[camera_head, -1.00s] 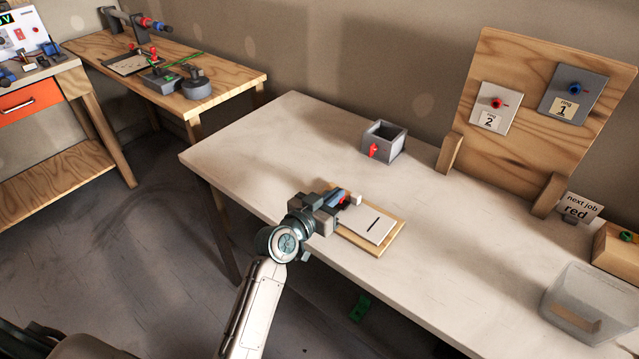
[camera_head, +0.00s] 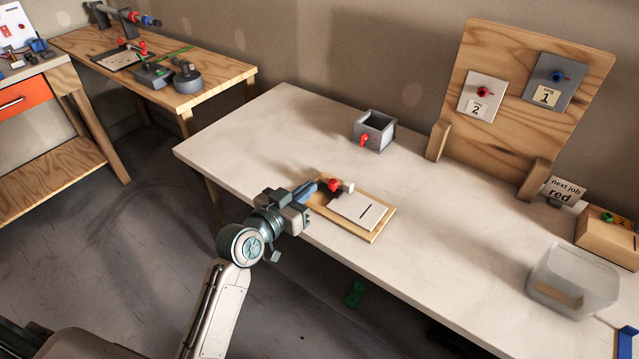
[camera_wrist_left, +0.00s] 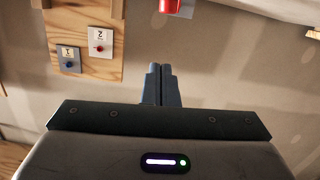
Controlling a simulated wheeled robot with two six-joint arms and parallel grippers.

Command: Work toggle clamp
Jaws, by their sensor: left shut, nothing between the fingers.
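The toggle clamp sits at the back left of a small wooden board (camera_head: 378,232) on the white table. Its red part (camera_head: 334,185) shows beside a pale block (camera_head: 347,187). My left gripper (camera_head: 314,188) is shut and empty, just left of the red part. In the left wrist view the closed fingers (camera_wrist_left: 162,84) point towards a red piece (camera_wrist_left: 169,5) at the top edge, with a gap in that picture. The clamp's lower parts are partly hidden. My right gripper is not in view.
A grey open box (camera_head: 375,130) with a red piece stands behind the board. A wooden panel (camera_head: 515,110) with two ring plates stands at the back right. The table's left part is clear.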

